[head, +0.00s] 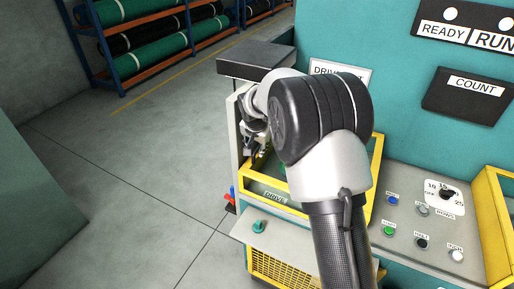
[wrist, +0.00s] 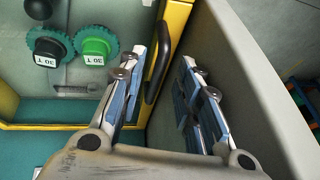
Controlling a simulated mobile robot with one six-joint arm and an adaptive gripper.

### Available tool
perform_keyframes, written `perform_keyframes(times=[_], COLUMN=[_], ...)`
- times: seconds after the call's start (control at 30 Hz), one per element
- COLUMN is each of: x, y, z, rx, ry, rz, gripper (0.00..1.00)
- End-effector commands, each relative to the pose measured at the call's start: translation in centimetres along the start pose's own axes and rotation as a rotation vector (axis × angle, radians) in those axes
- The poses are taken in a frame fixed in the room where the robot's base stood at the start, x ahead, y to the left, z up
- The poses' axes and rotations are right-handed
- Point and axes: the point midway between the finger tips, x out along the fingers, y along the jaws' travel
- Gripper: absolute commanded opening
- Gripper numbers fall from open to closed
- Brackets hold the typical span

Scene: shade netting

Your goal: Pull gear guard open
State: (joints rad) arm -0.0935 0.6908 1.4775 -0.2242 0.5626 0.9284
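The gear guard (head: 313,210) is a yellow-framed panel marked DRIVE on the teal machine; my arm covers much of it in the head view. In the wrist view its yellow frame (wrist: 175,22) runs beside a dark curved handle (wrist: 158,62). A green gear (wrist: 94,47) and a black-hubbed gear (wrist: 48,48) show inside the frame. My gripper (wrist: 166,60) is open, with one finger on each side of the handle. I see a gap on both sides, and no clear contact. In the head view my gripper (head: 254,140) is partly hidden behind my arm.
A grey wall panel (wrist: 240,75) stands close to my right finger in the wrist view. A control panel with knobs and buttons (head: 422,210) lies right of the guard. A dark box (head: 257,60) sits above. Open floor (head: 130,180) lies to the left, with racks of rolls (head: 150,35) behind.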

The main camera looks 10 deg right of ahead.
Motion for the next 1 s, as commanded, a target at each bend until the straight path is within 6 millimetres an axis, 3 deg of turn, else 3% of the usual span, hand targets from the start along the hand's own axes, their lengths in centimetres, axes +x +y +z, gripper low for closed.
perform_keyframes(times=[0.4, 0.87, 1.0], x=[0.89, 0.87, 0.86], y=[0.02, 0.01, 0.0], z=[0.01, 0.03, 0.03], rx=[0.0, 0.0, 0.0], ry=[0.0, 0.0, 0.0], rz=[0.0, 0.0, 0.0], gripper=[0.32, 0.01, 0.0])
